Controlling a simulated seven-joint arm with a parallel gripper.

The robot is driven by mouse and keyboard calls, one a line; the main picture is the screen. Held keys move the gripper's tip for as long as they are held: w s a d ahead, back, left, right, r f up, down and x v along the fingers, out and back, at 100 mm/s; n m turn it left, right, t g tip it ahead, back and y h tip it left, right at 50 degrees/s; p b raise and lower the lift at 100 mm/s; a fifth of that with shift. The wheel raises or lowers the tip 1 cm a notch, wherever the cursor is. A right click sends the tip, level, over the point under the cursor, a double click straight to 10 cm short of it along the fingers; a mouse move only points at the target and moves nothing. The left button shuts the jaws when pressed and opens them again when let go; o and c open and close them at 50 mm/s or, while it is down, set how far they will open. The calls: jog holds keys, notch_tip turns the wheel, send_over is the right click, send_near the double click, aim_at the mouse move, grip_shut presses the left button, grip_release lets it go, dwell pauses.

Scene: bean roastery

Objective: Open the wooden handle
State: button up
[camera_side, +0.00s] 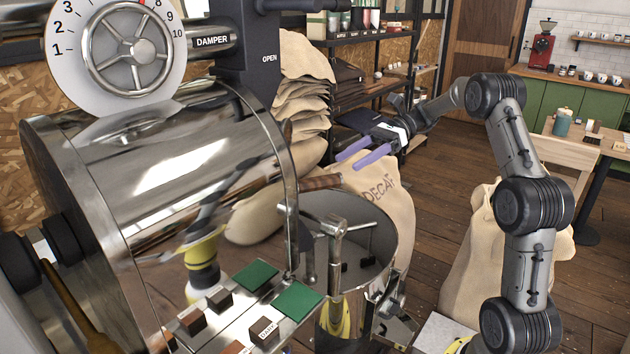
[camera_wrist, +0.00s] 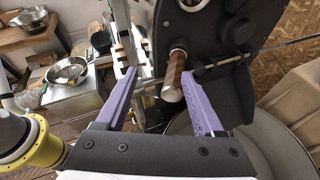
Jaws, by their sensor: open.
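The wooden handle (camera_wrist: 176,72) is a short brown cylinder with a metal end. In the wrist view it lies in the gap between my two fingers, just ahead of their tips. In the side view the handle (camera_side: 322,182) sticks out to the right from the roaster's front, above the round cooling bin. My gripper (camera_side: 356,157) has two purple fingers, apart and empty, up and to the right of the handle. In the wrist view the gripper (camera_wrist: 160,82) points toward the roaster's dark front plate (camera_wrist: 215,35). I see no contact with the handle.
The steel roaster drum (camera_side: 190,150) fills the left. The cooling bin (camera_side: 385,215) with its upright post stands below the handle. A DECAF sack (camera_side: 392,200) is behind the bin. A tray (camera_side: 245,305) with green squares and small blocks is in front.

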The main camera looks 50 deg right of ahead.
aim_at(310, 184)
jog(key=d+f+m+t+y, duration=0.2)
jog(key=d+f+m+t, duration=0.2)
jog(key=f, duration=0.2)
jog(key=x, duration=1.3)
jog(key=shift+s+a+r, duration=0.1)
jog(key=shift+a+r, duration=0.1)
jog(key=shift+a, duration=0.25)
grip_shut()
dwell(0.5)
